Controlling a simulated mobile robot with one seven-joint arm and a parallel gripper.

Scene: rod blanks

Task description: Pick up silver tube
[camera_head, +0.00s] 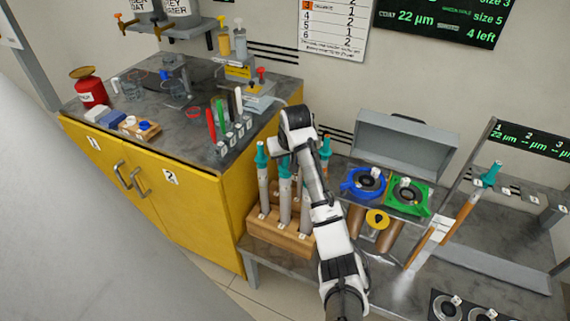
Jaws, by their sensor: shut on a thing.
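Several silver-grey tubes with teal tops stand upright in a wooden block (281,236) on the low grey bench. One silver tube (263,188) is at the left and another (285,200) is near the middle. A teal top (326,147) shows to the right of my arm. My gripper (289,150) is at the end of the white and black arm, over the block among the tube tops. It is shut on a tube, but the wrist hides the fingers and I cannot tell which tube it is. The arm covers part of the block's right side.
A yellow cabinet (191,218) with a cluttered dark top stands at the left, with a small rack (232,137) of coloured tubes near its edge. Blue (347,187) and green (428,210) holders are to the right. An orange-brown rod (461,217) leans farther right.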

